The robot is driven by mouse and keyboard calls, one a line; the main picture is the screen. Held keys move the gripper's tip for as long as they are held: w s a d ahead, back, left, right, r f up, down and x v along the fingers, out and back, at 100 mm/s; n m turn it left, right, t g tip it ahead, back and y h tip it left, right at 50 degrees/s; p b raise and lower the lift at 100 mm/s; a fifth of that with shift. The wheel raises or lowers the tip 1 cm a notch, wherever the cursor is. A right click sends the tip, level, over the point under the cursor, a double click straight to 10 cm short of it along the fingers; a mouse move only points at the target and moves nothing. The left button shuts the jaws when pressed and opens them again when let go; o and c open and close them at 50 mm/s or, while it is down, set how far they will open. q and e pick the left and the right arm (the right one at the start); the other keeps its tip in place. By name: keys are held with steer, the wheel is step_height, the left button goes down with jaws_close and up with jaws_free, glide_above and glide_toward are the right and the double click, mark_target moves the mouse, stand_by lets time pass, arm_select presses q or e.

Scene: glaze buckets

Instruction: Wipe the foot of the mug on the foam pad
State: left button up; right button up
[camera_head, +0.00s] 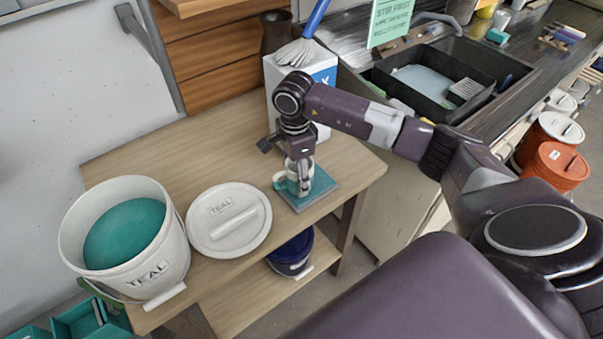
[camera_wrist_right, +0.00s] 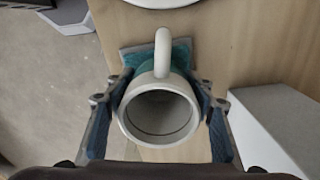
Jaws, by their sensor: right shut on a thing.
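The mug (camera_wrist_right: 159,79) is pale grey-white with a handle, and it sits between the fingers of my right gripper (camera_wrist_right: 160,125) in the wrist view. Its open top faces the wrist camera. In the head view the mug (camera_head: 281,184) is partly hidden by the gripper (camera_head: 301,176). My right gripper is shut on the mug from above. The foam pad (camera_head: 318,187) is a flat square, teal on top with a grey edge, lying on the wooden table. The mug is over the pad; I cannot tell whether its foot touches. The pad also shows in the wrist view (camera_wrist_right: 181,52). My left gripper is not seen.
A bucket of teal glaze (camera_head: 160,262) stands at the table's left end, its white lid (camera_head: 205,236) lying beside it. A white box (camera_head: 322,76) stands behind my gripper. A dark blue bucket (camera_head: 290,262) is on the lower shelf. The table's back left is clear.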

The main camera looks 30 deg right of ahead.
steer(key=shift+a, duration=0.5)
steer(key=shift+d+b, duration=0.4)
steer(key=shift+d, duration=0.35)
steer(key=shift+w+d+b, duration=0.15)
steer(key=shift+d+b, duration=0.4)
steer(key=shift+d, duration=0.85)
steer(key=shift+w+d+b, duration=0.1)
steer(key=shift+d+b, duration=0.4)
steer(key=shift+d, duration=0.9)
steer(key=shift+s+a+r, duration=0.1)
steer(key=shift+s+a, duration=0.05)
steer(key=shift+a, duration=1.6)
steer(key=shift+s+a, duration=0.1)
steer(key=shift+a, duration=1.65)
steer(key=shift+w+d+b, duration=0.15)
steer(key=shift+d+b, duration=0.35)
steer(key=shift+d, duration=1.15)
steer(key=shift+w+d+b, duration=0.1)
steer(key=shift+d+b, duration=0.5)
steer(key=shift+d, duration=1.25)
